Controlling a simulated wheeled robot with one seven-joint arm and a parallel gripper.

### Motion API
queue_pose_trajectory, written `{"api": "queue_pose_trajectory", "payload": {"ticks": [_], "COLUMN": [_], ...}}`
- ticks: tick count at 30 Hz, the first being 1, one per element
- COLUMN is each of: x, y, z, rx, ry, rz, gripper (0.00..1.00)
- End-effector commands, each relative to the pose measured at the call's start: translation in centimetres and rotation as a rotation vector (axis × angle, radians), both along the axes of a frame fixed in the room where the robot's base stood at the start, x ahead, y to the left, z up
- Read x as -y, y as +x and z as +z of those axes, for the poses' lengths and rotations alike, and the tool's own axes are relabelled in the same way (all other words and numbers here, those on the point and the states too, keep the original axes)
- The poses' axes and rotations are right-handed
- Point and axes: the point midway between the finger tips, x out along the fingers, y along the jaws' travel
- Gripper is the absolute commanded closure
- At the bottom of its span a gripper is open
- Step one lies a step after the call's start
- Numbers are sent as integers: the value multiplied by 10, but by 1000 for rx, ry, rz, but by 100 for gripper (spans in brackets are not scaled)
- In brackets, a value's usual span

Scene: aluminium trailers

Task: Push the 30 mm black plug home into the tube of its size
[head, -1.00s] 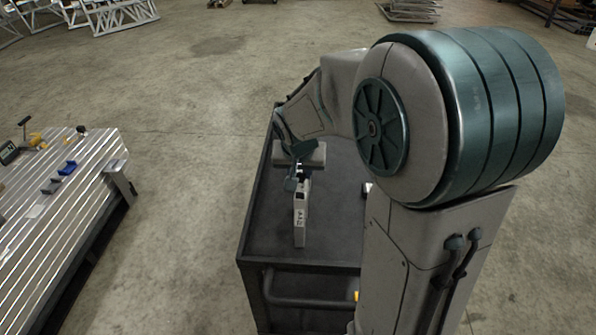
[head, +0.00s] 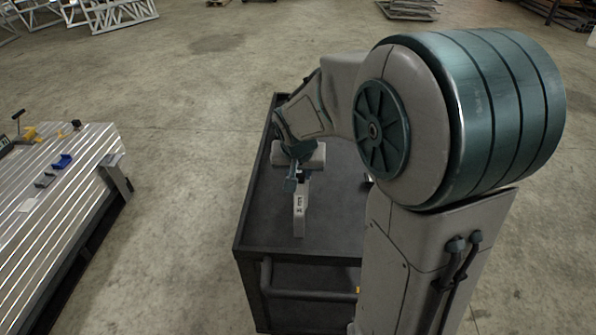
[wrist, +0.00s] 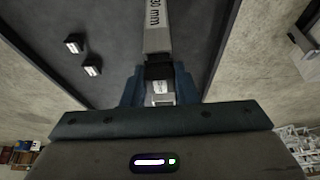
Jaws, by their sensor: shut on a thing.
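In the wrist view a light metal tube (wrist: 157,34) marked "30 mm" comes down from the top edge. At its near end is the black plug (wrist: 158,72), with a pale label on its side facing me. My gripper (wrist: 160,92) has its blue fingers on either side of the plug and is shut on it. The plug appears in line with the tube and against its end; how deep it sits is hidden. In the head view the labelled tube (head: 300,212) is on the dark cart top, and my gripper (head: 291,183) is at its far end.
The tube is on a dark cart (head: 262,225) with a raised rim. Two small dark labelled blocks (wrist: 75,43) (wrist: 92,67) lie on the cart top, left in the wrist view. A slatted metal bench (head: 70,205) stands at left, with open concrete floor between.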

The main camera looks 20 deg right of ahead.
Motion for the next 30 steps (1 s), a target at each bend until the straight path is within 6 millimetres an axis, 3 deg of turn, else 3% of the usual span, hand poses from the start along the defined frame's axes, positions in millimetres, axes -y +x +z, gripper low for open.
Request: {"api": "queue_pose_trajectory", "payload": {"ticks": [13, 14, 16, 17, 30], "x": [0, 0, 0, 0, 2], "y": [-2, -2, -2, -2, -4], "z": [-9, -10, -10, -10, -11], "rx": [-8, -9, -10, -10, -16], "ry": [0, 0, 1, 1, -1], "rz": [-1, -1, -1, -1, -7], "gripper": [95, 71, 51, 48, 48]}}
